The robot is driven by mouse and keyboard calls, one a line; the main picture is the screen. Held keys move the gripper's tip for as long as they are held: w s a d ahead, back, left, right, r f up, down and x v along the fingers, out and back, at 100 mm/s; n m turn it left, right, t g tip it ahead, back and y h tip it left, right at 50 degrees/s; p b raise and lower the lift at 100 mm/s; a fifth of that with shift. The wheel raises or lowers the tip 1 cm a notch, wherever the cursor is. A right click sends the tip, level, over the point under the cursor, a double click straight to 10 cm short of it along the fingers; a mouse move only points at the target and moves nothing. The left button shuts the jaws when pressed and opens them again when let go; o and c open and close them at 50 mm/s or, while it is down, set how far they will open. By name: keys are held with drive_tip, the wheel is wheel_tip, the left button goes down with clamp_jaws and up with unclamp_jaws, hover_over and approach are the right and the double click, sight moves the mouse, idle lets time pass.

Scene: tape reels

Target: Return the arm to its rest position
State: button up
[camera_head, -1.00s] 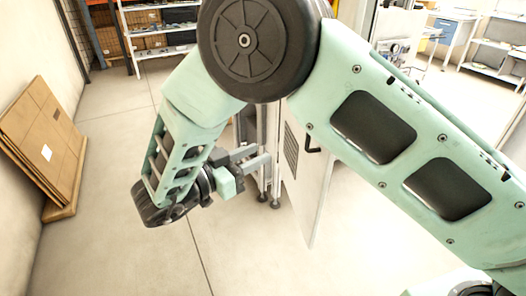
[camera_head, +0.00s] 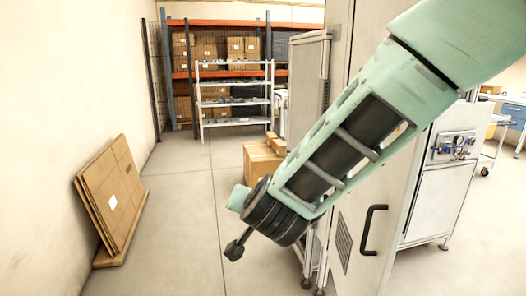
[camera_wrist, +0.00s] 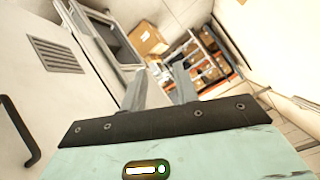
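My arm is pale green and reaches in from the upper right in the head view, its forearm slanting down to the left in front of a white cabinet. My gripper shows in the wrist view (camera_wrist: 158,84) as two grey fingers standing apart, with nothing seen between them. No tape reel can be made out in the gripper.
The white cabinet door (camera_head: 372,262) with a black handle is close behind my forearm. Cardboard boxes (camera_head: 262,163) stand beyond the wrist. Flat cardboard (camera_head: 112,198) leans at the left wall. A white shelf rack (camera_head: 234,107) is at the back. The floor at left centre is clear.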

drive_tip(key=s+d+r+n+g+y+p, duration=0.15)
drive_tip(key=s+n+g, duration=0.25)
drive_tip(key=s, duration=0.4)
drive_tip(key=s+d+r+n+g+y+p, duration=0.1)
drive_tip(key=s+d+n+g, duration=0.2)
drive_tip(key=s, duration=0.6)
drive_tip(key=s+d+n+g+h+p, duration=0.1)
drive_tip(key=s+d+n+g+h, duration=0.2)
drive_tip(key=s+d, duration=0.8)
drive_tip(key=shift+d+f+n+g+h, duration=0.3)
drive_tip(key=shift+d+g+h, duration=0.15)
drive_tip(key=shift+g+h, duration=0.3)
